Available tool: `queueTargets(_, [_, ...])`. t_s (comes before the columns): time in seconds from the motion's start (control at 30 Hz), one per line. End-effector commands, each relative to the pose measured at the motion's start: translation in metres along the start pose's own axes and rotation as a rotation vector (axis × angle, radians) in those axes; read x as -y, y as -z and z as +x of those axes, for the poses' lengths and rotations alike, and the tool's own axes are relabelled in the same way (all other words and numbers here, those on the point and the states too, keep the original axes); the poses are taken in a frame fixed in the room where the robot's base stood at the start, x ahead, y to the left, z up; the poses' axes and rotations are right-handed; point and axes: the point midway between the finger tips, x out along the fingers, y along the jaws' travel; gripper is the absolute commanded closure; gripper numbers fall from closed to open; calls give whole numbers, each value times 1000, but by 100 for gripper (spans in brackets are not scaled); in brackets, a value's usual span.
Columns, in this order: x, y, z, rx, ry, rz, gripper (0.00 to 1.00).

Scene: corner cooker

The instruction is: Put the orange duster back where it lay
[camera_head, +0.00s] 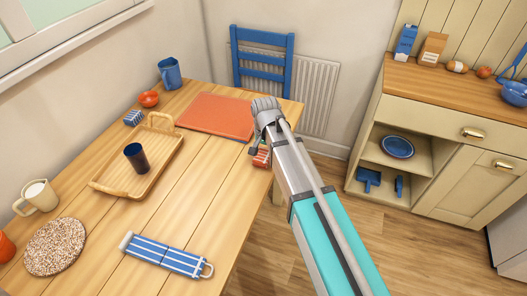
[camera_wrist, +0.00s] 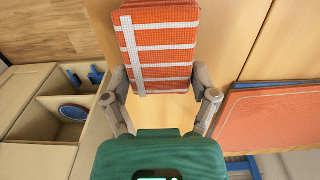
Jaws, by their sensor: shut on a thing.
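The orange duster (camera_wrist: 158,45) is a folded cloth with white stripes and a fine check. In the wrist view its near end sits between the two fingers of my gripper (camera_wrist: 160,88), which is shut on it. In the head view only a small part of the orange duster (camera_head: 262,156) shows beside my gripper (camera_head: 262,142), at the right edge of the wooden table (camera_head: 185,215). My arm hides the rest. I cannot tell whether the duster touches the tabletop.
An orange-red mat (camera_head: 212,113) lies close by, left of my gripper. A wooden tray (camera_head: 106,187) holds a dark cup (camera_head: 136,158). A blue-striped cloth (camera_head: 165,255) lies at the front. A blue chair (camera_head: 262,60) stands behind. Bare wood lies between tray and gripper.

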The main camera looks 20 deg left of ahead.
Motion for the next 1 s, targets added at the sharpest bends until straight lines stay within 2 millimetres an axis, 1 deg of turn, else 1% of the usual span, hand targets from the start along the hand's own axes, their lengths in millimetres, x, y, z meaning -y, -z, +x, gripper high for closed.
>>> queueTargets(0.03, [0, 0, 3, 0, 0, 0, 78])
queueTargets(0.07, [0, 0, 2, 0, 0, 0, 23])
queueTargets(0.1, [0, 0, 2, 0, 0, 0, 15])
queueTargets(0.17, [0, 0, 2, 0, 0, 0, 4])
queueTargets(0.2, [0, 0, 2, 0, 0, 0, 0])
queueTargets(0.67, [0, 0, 1, 0, 0, 0, 0])
queueTargets(0.87, [0, 0, -6, 0, 0, 0, 0])
queueTargets(1.0, [0, 0, -14, 0, 0, 0, 0])
